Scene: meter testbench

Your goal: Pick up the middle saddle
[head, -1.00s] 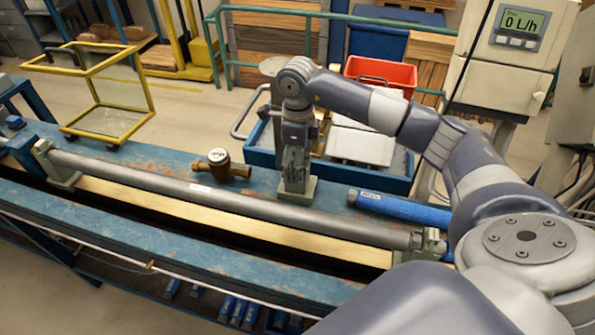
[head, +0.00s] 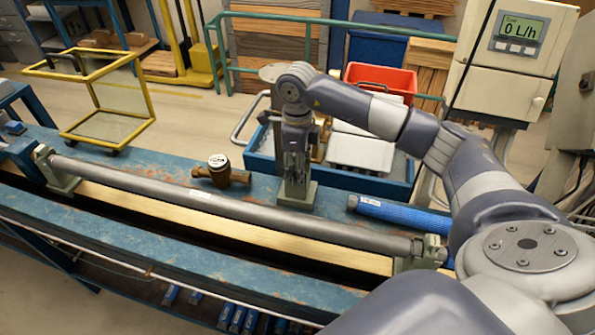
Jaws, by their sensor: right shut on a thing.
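The middle saddle (head: 297,194) is a grey-green block with a flat base. It stands on the blue bench behind the long grey pipe (head: 220,205). My right gripper (head: 296,170) points straight down over the saddle and is shut on its upper part. The fingers hide much of the saddle's top. I cannot tell whether its base touches the bench. The pipe rests on two end saddles, the left one (head: 62,184) and the right one (head: 428,255). My left gripper does not show.
A brass water meter (head: 221,170) stands left of the gripper. A blue cylinder (head: 400,215) lies to the right. A blue tray (head: 262,162) and red crate (head: 380,76) are behind. A display (head: 519,34) reads 0 L/h.

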